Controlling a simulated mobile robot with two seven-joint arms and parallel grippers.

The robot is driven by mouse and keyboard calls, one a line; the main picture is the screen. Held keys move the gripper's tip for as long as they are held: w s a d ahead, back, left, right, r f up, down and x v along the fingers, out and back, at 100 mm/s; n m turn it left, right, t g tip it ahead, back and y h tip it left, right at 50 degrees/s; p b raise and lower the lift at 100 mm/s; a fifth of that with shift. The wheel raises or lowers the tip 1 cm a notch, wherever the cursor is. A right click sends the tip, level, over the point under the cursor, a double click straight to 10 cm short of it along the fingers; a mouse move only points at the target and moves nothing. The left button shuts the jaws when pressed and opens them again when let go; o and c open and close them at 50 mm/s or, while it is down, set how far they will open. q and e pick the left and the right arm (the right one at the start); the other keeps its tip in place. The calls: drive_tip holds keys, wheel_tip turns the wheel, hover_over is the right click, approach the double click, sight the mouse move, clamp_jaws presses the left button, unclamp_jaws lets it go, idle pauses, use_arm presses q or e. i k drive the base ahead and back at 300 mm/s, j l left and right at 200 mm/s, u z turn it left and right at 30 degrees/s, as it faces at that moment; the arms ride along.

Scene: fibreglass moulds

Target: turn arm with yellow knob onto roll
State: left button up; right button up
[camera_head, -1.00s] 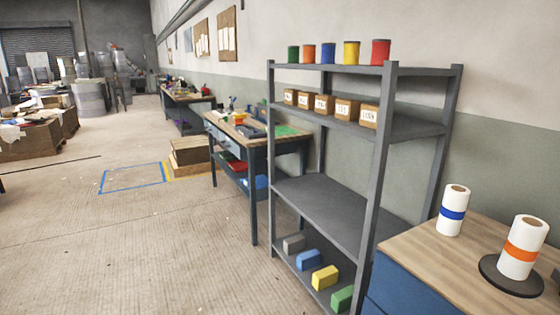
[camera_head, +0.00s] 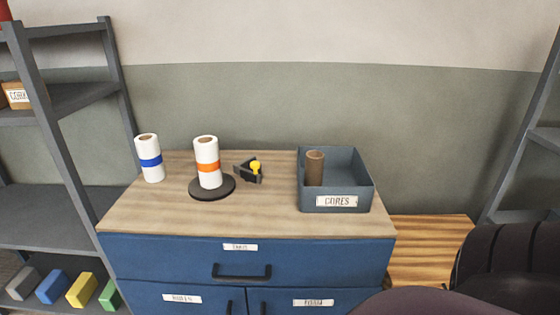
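The arm with the yellow knob (camera_head: 255,167) is a small dark piece on the wooden cabinet top, just right of the orange-banded roll. Its dark part (camera_head: 246,173) appears apart from the roll, though the exact gap is hard to tell. The white roll with the orange band (camera_head: 207,168) stands upright on a round black base (camera_head: 226,188). A second white roll with a blue band (camera_head: 149,160) stands upright to its left. Neither of my grippers is in view.
A grey bin labelled CORES (camera_head: 350,165) holds a brown core (camera_head: 314,168) on the right of the cabinet top (camera_head: 260,222). Blue drawers and doors (camera_head: 185,257) are below. Shelving (camera_head: 50,217) stands left; a dark rounded shape (camera_head: 505,265) fills the lower right. The front of the top is clear.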

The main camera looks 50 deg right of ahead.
sight(240, 168)
drive_tip(key=z, duration=1.25)
drive_tip(key=j, duration=0.25)
drive_tip(key=k, duration=0.05)
